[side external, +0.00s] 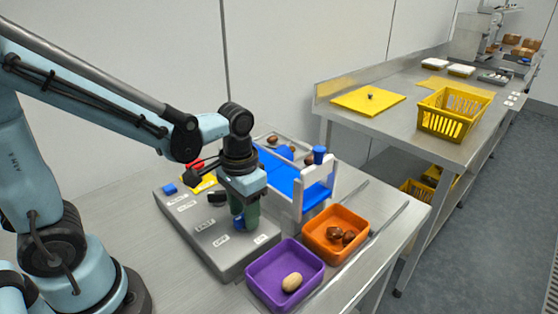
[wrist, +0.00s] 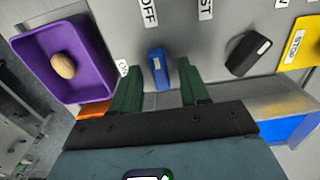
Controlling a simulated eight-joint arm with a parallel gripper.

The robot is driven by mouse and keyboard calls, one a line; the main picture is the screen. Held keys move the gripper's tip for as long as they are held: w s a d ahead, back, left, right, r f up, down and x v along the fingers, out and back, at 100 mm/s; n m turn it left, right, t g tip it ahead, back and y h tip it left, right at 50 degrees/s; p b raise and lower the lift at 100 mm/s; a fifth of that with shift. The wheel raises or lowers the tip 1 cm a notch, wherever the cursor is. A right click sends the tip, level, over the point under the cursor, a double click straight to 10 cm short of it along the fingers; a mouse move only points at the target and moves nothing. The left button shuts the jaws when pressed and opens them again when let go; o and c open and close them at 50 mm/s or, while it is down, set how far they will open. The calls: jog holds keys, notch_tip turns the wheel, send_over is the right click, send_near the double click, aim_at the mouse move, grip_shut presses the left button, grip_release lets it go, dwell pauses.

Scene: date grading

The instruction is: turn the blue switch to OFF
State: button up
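The blue switch (wrist: 158,68) is an elongated knob on the grey control panel (side external: 188,222). In the wrist view its long axis runs roughly up and down, its upper end toward the OFF label (wrist: 148,12). A pale mark shows on it. The partly hidden ON label (wrist: 122,68) lies to its left. My gripper (wrist: 160,86) points down at the panel with its green fingers apart, one on each side of the switch, with visible gaps. In the side view my gripper (side external: 242,222) largely hides the switch (side external: 239,224); contact cannot be told.
A black knob (wrist: 248,54) and yellow STOP label (wrist: 298,43) are beside the switch. A blue conveyor (side external: 283,184) with a white frame runs behind my gripper.

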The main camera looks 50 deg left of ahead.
notch_tip(320, 180, up, 12)
dwell(0.9)
jog(key=f+t, duration=0.1)
jog(key=t, duration=0.1)
jog(key=a+f+t, duration=0.1)
jog(key=t, duration=0.1)
jog(key=a+f+t, duration=0.1)
jog(key=f+t, duration=0.1)
jog(key=t, duration=0.1)
jog(key=shift+s+a+f, duration=0.1)
jog(key=shift+s+a, duration=0.15)
dwell(0.4)
